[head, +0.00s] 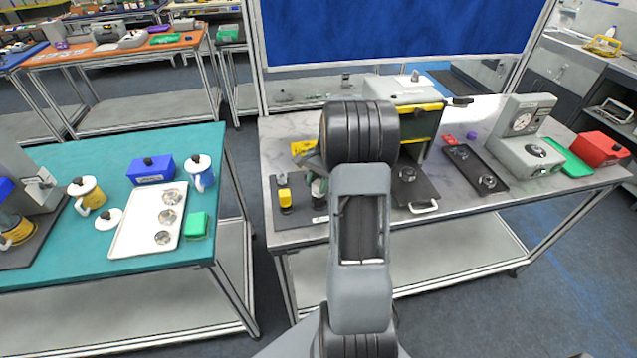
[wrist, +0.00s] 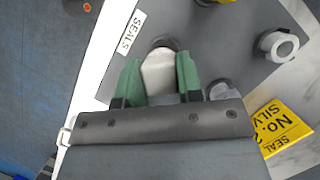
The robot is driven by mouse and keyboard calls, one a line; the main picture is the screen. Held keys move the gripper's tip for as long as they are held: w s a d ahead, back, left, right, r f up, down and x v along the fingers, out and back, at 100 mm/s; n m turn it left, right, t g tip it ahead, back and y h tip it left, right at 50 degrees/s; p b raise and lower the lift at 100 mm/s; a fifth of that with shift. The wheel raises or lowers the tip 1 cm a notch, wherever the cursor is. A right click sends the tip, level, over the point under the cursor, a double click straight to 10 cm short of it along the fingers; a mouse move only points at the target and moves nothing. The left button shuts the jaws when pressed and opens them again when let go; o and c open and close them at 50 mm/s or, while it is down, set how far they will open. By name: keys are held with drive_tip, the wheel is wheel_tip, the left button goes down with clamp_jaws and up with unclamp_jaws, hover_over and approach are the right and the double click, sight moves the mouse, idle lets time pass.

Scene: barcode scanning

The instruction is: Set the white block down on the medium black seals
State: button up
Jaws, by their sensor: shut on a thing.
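My gripper (wrist: 158,82) is shut on the white block (wrist: 158,70), held between its two green fingers. In the wrist view the block is over the dark grey mat labelled SEALS (wrist: 230,35). A dark round piece (wrist: 163,43), perhaps the black seals, shows just past the block's far end and is mostly hidden by it. I cannot tell whether the block touches it. In the head view my gripper (head: 318,190) is over the right part of the mat (head: 290,220), partly hidden by my arm.
A grey ring-shaped piece (wrist: 278,45) and another grey piece (wrist: 222,90) stand right of my gripper. A yellow block (head: 284,198) is on the mat's left. A yellow SEAL sign (wrist: 280,128) lies beside the mat. A black plate with a handle (head: 412,187) is to the right.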

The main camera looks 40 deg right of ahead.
drive_tip(key=shift+f+b, duration=0.4)
drive_tip(key=shift+f, duration=0.7)
idle(0.9)
drive_tip(key=o, duration=1.3)
wheel_tip(320, 180, up, 8)
drive_tip(key=p, duration=0.6)
drive_tip(key=shift+f, duration=0.2)
